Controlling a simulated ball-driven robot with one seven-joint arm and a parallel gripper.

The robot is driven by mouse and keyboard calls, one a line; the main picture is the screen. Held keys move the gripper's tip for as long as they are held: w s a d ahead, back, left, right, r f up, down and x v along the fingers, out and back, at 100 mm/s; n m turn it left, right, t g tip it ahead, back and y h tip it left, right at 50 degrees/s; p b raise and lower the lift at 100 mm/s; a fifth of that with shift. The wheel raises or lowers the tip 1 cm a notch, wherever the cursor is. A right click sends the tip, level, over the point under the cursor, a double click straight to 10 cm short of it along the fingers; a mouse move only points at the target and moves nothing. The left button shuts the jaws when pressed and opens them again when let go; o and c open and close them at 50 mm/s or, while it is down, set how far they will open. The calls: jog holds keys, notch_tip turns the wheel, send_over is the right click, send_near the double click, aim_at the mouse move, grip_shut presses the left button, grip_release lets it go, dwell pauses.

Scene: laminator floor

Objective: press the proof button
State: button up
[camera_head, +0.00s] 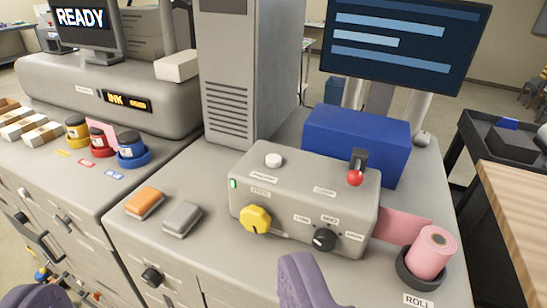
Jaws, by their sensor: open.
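A grey control box (305,200) stands on the cabinet top right of centre. A round white button (273,160) sits raised on its top left, with a small label beside it that is too small to read surely. The box also has a yellow knob (256,220) at the front left, a black knob (324,239) at the front right and a red-tipped lever (356,176) at the top right. My gripper (166,275) shows as two purple fingers at the bottom edge, wide open and empty. Its right finger is in front of and below the box, apart from the button.
Orange (145,203) and grey (182,218) blocks lie left of the box. A pink roll (431,252) stands in a dark holder to the right. A blue block (357,142) and a tall grey tower (250,70) stand behind. Ink jars (130,146) are at left.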

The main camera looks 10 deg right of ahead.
grip_shut()
dwell(1.5)
